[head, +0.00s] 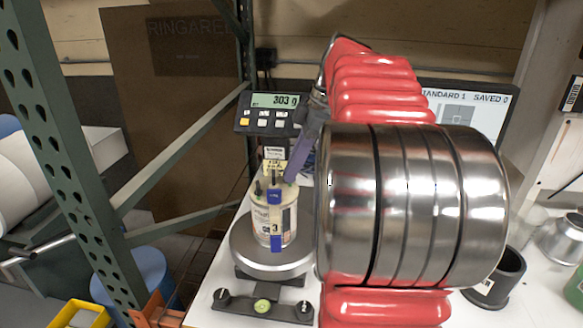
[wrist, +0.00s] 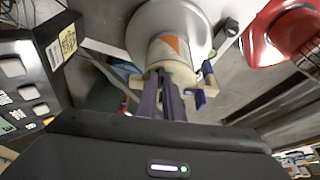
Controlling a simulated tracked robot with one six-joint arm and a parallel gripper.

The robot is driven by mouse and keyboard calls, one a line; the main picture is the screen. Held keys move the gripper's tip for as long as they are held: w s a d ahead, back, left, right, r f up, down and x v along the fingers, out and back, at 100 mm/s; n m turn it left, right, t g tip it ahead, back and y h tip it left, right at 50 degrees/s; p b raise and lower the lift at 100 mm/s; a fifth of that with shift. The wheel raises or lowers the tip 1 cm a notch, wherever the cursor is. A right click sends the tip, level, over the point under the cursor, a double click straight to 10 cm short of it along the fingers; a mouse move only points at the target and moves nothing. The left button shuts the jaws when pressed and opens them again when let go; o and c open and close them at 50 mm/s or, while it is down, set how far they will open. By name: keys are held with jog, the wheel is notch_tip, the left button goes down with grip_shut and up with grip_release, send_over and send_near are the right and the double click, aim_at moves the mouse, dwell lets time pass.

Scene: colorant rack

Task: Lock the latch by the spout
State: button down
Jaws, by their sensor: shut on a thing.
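A small cream canister (head: 262,218) marked 3 stands upright on a round scale plate (head: 245,262). In the head view a blue latch (head: 274,196) shows on its front near the lid, with another blue piece below it. Small dark upright parts stand on the lid; I cannot tell which is the spout. My gripper (head: 290,178) reaches down from the upper right to the lid's right edge. In the wrist view my purple fingers (wrist: 162,78) are close together at the canister's rim, shut on a small part that looks like a latch and is mostly hidden. The canister (wrist: 172,50) shows beyond the fingertips.
My large arm links fill the right of the head view. The scale display (head: 275,100) stands behind the canister and reads 303.0. A green rack post (head: 75,150) and brace stand to the left. A black cup (head: 499,279) stands at the right on the white bench.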

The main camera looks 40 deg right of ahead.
jog(key=shift+a, duration=0.25)
jog(key=shift+d, duration=0.25)
jog(key=shift+m, duration=0.4)
jog(key=m, duration=0.2)
jog(key=m+t+h, duration=0.1)
jog(key=m, duration=0.1)
jog(key=m+h, duration=0.1)
jog(key=m, duration=0.2)
jog(key=shift+s+a+t, duration=0.15)
jog(key=shift+a+t, duration=0.1)
jog(key=shift+t, duration=0.05)
jog(key=m+h, duration=0.2)
jog(key=m, duration=0.2)
jog(key=shift+a, duration=0.15)
jog(key=shift+a+m+h, duration=0.1)
jog(key=shift+m+h, duration=0.7)
jog(key=shift+m, duration=1.3)
